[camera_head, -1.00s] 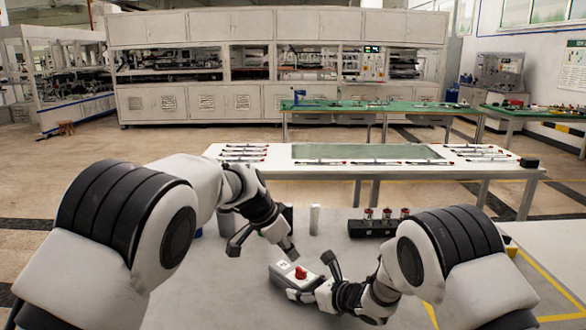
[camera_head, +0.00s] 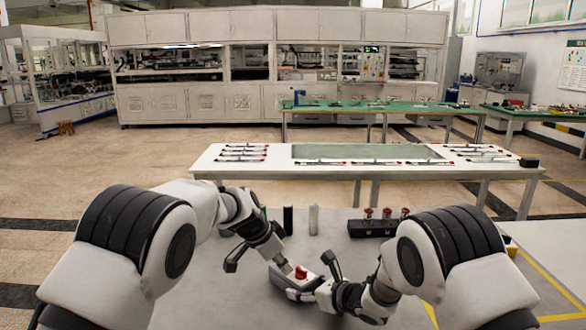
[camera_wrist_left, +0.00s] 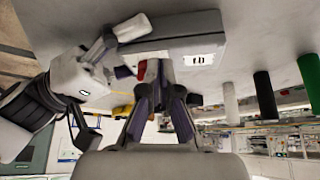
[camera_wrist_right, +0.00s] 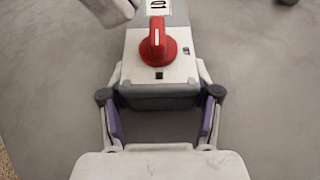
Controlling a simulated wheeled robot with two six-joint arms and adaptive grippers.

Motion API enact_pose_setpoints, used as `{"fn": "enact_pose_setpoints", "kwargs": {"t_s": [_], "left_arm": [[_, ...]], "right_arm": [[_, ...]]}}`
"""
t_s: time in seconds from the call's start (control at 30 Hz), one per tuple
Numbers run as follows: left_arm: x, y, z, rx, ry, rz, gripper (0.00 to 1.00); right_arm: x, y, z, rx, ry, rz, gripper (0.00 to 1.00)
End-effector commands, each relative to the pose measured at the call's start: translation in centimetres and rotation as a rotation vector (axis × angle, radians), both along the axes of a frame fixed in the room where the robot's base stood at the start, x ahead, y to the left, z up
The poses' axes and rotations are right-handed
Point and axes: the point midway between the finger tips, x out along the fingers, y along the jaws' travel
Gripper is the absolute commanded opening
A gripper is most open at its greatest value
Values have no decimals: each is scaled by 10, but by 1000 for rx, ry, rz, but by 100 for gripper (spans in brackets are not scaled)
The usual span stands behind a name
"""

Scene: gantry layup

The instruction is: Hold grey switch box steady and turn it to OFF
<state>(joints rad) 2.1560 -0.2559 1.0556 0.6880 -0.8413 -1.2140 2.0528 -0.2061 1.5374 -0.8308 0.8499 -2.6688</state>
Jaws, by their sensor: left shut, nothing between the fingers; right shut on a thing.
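The grey switch box (camera_head: 290,289) lies on the grey table in front of me. Its red rotary knob (camera_wrist_right: 157,46) has a white mark in line with the box's length, and a white label (camera_wrist_right: 158,7) lies beyond it. My right gripper (camera_wrist_right: 160,98) is shut on the near end of the box, one finger on each side. My left gripper (camera_wrist_left: 160,80) is shut and empty, reaching down over the box's far end beside the red knob (camera_wrist_left: 142,69). Whether its fingertips touch the knob cannot be told. It hides the label in the head view.
A black rack (camera_head: 372,229) with several red-topped parts stands behind the box. A white cylinder (camera_head: 313,219) and a black cylinder (camera_head: 288,220) stand upright left of it. The table is clear between these and the box. A white workbench (camera_head: 270,168) stands beyond.

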Motion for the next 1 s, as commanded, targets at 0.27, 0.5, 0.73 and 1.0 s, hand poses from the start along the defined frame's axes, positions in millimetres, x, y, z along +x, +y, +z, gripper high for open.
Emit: {"fn": "enact_pose_setpoints", "kwargs": {"t_s": [0.27,0.5,0.73,1.0], "left_arm": [[0,0,-5,1,-1,0,0],[0,-1,-5,0,-2,0,0],[1,-4,-4,0,-2,0,0],[1,-7,-5,0,-2,-1,0]], "right_arm": [[0,0,-1,-1,1,0,16],[0,0,-1,-1,1,0,16],[0,0,-1,-1,1,0,16],[0,0,-1,-1,1,0,16]]}}
